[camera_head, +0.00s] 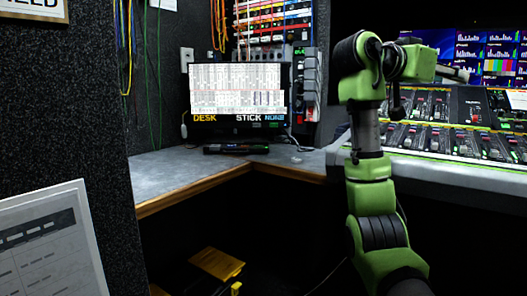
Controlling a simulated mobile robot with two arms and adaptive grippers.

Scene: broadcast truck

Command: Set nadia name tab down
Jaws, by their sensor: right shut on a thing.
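My right arm rises in green segments on the right of the head view. Its right gripper (456,74) is at the upper right, in front of the mixing console and the monitors. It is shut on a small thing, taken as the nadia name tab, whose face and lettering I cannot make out. The gripper is small and partly hidden by my wrist. My left gripper is not in view.
The grey corner desk (175,172) has a wooden edge and mostly clear room at left. A dark bar-shaped object (236,148) lies on it before the screen (238,90). The console (450,138) fills the right. A yellow case (217,266) is on the floor.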

